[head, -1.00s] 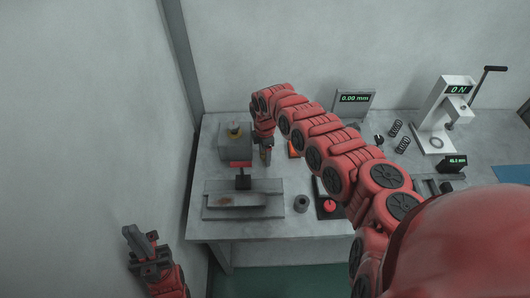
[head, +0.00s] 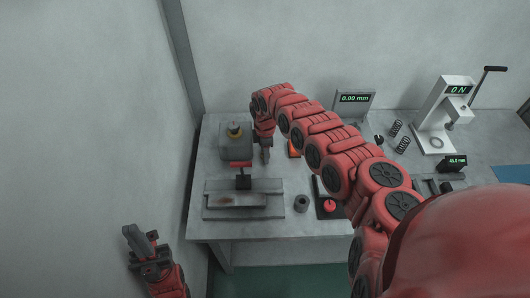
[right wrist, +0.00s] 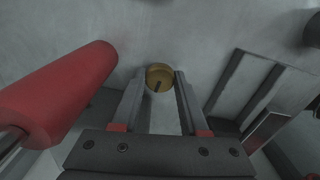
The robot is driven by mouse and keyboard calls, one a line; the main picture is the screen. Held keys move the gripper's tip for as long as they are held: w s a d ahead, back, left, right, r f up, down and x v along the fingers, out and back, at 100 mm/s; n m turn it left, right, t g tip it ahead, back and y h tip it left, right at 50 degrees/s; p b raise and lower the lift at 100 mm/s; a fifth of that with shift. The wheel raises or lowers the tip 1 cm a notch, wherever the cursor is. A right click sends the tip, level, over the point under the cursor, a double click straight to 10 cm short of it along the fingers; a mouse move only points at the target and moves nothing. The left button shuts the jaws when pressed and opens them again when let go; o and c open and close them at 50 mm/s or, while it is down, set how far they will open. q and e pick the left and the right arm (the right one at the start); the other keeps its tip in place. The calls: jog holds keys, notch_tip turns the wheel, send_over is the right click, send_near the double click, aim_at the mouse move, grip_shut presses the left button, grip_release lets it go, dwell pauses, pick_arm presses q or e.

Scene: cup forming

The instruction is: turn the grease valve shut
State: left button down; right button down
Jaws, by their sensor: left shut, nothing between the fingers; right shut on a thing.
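In the right wrist view a round brass piece (right wrist: 153,72) with a short dark stem, which looks like the grease valve, sits between the fingertips of my right gripper (right wrist: 159,78). The gripper is shut on it. In the head view my right gripper (head: 265,153) is beside the right side of a grey box (head: 235,149), and the brass piece between the fingers is hidden there. A yellow cap with a dark top (head: 235,131) stands on the box. My left gripper (head: 143,244) is shut and empty, off the table at the lower left.
A red handle (head: 241,164) stands over a grey fixture (head: 271,187) in front of the box; it is large and close in the right wrist view (right wrist: 62,92). A dark ring (head: 301,203) and a red button (head: 330,205) lie to the right. My right arm spans the table.

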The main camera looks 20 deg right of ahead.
jog(key=m, duration=0.3)
jog(key=shift+m+p, duration=0.35)
jog(key=shift+m, duration=0.75)
jog(key=m, duration=0.4)
jog(key=shift+m+b, duration=0.45)
jog(key=shift+m, duration=0.65)
jog(key=shift+f+m+b, duration=0.1)
jog(key=shift+m+b, duration=0.35)
jog(key=shift+m, duration=0.45)
jog(key=shift+m+b, duration=0.8)
jog(key=shift+m, duration=0.4)
jog(key=shift+m+b, duration=0.3)
jog(key=shift+m, duration=0.2)
